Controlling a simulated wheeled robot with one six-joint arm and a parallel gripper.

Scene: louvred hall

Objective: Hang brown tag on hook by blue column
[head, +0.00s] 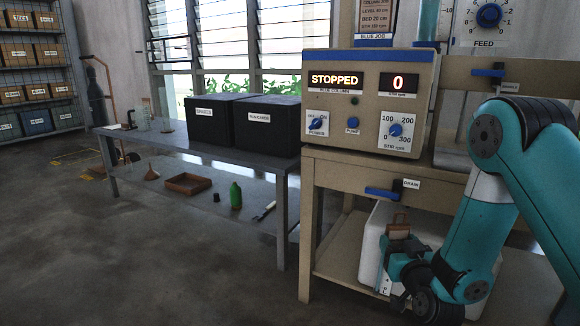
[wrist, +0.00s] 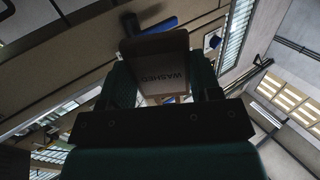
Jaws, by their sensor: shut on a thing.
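My gripper (head: 398,243) is low at the right, in front of the bench, and is shut on the brown tag (head: 397,229). The tag stands up from the fingers. In the wrist view the tag (wrist: 165,72) sits between the fingers (wrist: 165,88) and reads "WASHED". The blue column (head: 428,22) rises behind the control box, its upper part cut off by the frame's top edge. I cannot make out a hook beside it. A board labelled "BLUE JOB" (head: 373,40) stands just left of the column.
The control box (head: 345,85) reads "STOPPED" and "0". A blue drain handle (head: 382,193) juts from the bench (head: 340,175) just above the tag. A white container (head: 378,250) is behind my gripper. Black boxes (head: 222,125) stand on the left table (head: 180,141). Open floor lies front left.

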